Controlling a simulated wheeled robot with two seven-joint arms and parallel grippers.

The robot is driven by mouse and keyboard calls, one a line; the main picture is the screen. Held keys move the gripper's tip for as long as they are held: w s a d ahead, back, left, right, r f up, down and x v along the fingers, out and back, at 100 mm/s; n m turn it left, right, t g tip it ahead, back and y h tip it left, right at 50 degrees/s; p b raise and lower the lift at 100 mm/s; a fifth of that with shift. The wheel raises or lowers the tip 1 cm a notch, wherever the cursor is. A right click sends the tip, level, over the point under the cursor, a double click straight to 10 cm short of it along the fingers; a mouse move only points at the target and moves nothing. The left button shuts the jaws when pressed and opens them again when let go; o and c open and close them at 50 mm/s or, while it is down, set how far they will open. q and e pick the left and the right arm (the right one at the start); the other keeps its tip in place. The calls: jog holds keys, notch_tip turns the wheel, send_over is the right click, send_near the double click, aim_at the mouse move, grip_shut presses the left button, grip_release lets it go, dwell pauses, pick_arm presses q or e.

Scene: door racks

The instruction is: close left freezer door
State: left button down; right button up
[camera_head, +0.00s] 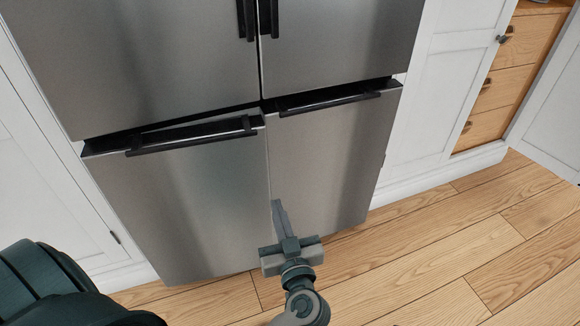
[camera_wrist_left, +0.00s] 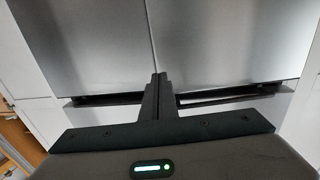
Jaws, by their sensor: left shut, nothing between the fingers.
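The left freezer door (camera_head: 190,205) is the lower left steel panel of the fridge, with a black bar handle (camera_head: 190,140) along its top. Its top right corner sits slightly out of line with the right freezer door (camera_head: 325,160), so it looks slightly ajar. My left gripper (camera_head: 279,204) is shut and empty, low in front of the doors near their middle seam. I cannot tell if its tip touches a door. My right gripper is out of view.
Upper fridge doors (camera_head: 140,55) with black vertical handles stand above, looking shut. White cabinets (camera_head: 440,80) flank the fridge, and wooden drawers (camera_head: 495,90) are at the far right. Wooden floor (camera_head: 440,245) in front and to the right is clear.

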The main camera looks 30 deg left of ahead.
aim_at(263, 162)
pick_arm(q)
jog(key=shift+a, duration=0.1)
dwell(0.3)
